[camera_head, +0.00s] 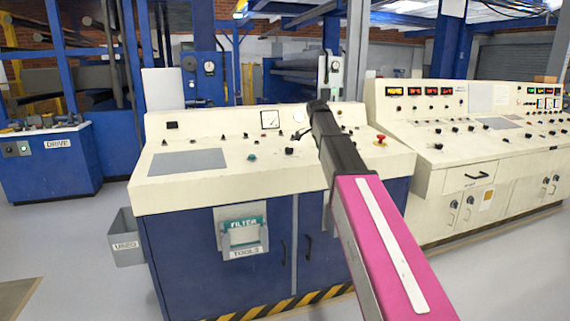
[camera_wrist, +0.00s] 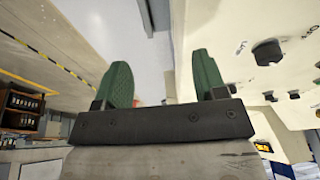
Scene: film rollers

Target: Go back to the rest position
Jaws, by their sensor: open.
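My arm, pink with a black end, reaches forward over the cream control console (camera_head: 215,190) in the head view. My gripper (camera_wrist: 155,85) shows in the wrist view with its two green fingers apart and nothing between them. Its fingertips are hidden behind the arm in the head view. The console's sloped top with black knobs (camera_wrist: 267,52) lies close to the right of the fingers in the wrist view. I cannot tell whether the gripper touches the console.
A red button (camera_head: 381,140) stands on the console right of my arm. A second long console (camera_head: 470,130) adjoins at the right. A grey bin labelled USED (camera_head: 125,238) hangs at the left side. A blue DRIVE cabinet (camera_head: 50,165) stands far left. Grey floor is clear between.

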